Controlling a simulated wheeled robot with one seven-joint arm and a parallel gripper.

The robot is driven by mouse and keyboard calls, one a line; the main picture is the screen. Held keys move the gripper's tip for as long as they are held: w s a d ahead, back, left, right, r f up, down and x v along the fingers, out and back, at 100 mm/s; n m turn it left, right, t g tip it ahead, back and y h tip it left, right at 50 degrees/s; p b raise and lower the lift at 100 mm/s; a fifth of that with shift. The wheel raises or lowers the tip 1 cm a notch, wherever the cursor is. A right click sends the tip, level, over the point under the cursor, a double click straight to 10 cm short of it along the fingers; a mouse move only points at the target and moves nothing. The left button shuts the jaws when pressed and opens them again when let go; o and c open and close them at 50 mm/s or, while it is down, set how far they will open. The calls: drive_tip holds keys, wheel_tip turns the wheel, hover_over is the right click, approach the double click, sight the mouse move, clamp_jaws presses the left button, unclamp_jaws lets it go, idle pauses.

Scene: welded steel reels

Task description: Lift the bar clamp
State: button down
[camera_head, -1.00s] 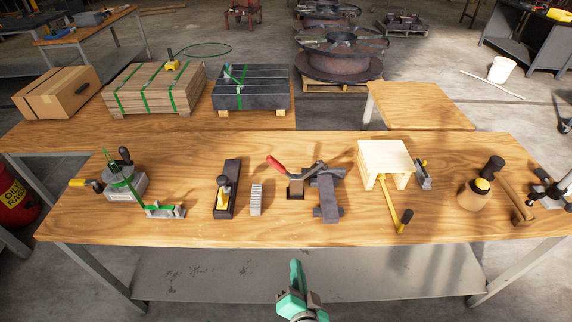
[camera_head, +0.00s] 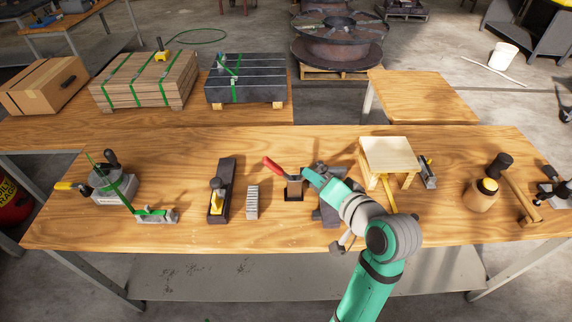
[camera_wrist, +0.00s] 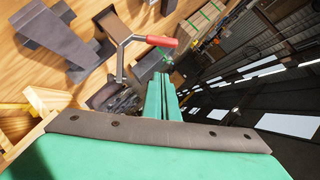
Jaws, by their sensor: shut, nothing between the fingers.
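A yellow bar (camera_head: 389,196) shows below the small wooden stool, its near end hidden by my arm; it looks most like the bar clamp, but I cannot be sure. My gripper (camera_head: 308,174) is shut and empty just right of the red handle, over or near that tool; contact is unclear. In the wrist view, the closed green fingers (camera_wrist: 162,97) show below the red handle (camera_wrist: 161,41), with dark metal parts beside them.
The wooden stool (camera_head: 387,152) stands close right of my arm. A dark grey metal piece (camera_head: 329,211) lies partly behind my wrist. A plane (camera_head: 219,194) and a ribbed block (camera_head: 252,203) are to the left. Bare tabletop (camera_head: 265,236) runs along the front.

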sight(276, 168)
drive_tip(key=s+a+f+x, duration=0.1)
drive_tip(key=x, duration=1.1)
drive_tip(key=shift+a+f, duration=0.25)
drive_tip(key=shift+a, duration=0.25)
